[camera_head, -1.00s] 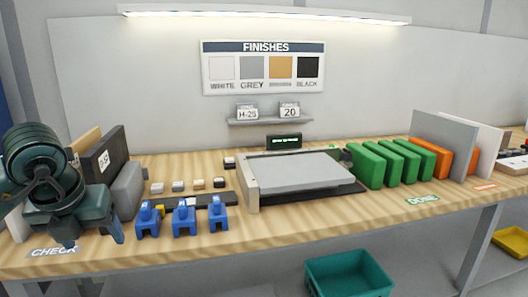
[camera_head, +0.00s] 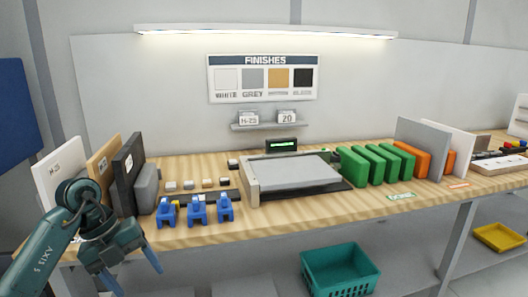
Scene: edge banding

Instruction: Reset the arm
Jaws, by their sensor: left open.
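My left arm comes in at the lower left in the head view. My left gripper (camera_head: 134,277) hangs off the front left edge of the workbench (camera_head: 290,222), below the upright panels. Its two blue-grey fingers are apart, and nothing shows between them. My right gripper is not in view.
White, tan and black panels (camera_head: 128,172) stand at the bench's left end, close behind my left arm. Blue clamps (camera_head: 197,209), a grey-topped machine (camera_head: 292,172) and green blocks (camera_head: 375,163) stand along the bench. A teal basket (camera_head: 340,270) is below. The bench's front strip is mostly clear.

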